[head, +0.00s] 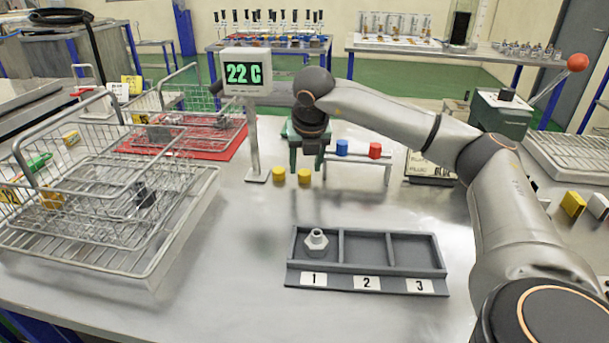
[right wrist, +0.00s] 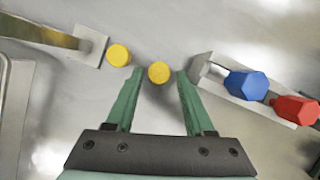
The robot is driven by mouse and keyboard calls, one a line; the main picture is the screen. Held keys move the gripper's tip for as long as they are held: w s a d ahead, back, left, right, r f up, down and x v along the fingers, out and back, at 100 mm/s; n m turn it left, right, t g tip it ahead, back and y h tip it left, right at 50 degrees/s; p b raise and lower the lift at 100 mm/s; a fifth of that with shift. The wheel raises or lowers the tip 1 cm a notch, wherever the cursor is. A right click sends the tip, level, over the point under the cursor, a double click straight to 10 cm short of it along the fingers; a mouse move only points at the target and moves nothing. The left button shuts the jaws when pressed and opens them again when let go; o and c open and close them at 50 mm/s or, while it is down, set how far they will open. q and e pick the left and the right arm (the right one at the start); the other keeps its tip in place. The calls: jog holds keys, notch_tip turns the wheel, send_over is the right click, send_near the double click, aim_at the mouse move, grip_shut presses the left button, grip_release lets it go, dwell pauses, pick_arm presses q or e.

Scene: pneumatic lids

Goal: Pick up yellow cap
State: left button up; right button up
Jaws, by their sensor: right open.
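Two yellow caps stand on the metal table beside the foot of the display post. In the head view, the left yellow cap (head: 279,174) and the right yellow cap (head: 304,176) are close together. In the right wrist view, the right yellow cap (right wrist: 159,72) lies between and just beyond the open fingertips, and the left yellow cap (right wrist: 119,54) is outside the left finger. My right gripper (head: 307,168) points down above the caps, open and empty; its green fingers also show in the right wrist view (right wrist: 158,82). My left gripper is not in view.
A small rack (head: 360,160) with a blue cap (head: 342,147) and a red cap (head: 375,150) stands right of the gripper. The display post (head: 253,145) is close on the left. A three-compartment tray (head: 366,270) holding a nut (head: 316,240) is in front. Wire baskets (head: 180,225) are at left.

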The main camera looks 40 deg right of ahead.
jog(key=shift+x, duration=0.9)
grip_shut()
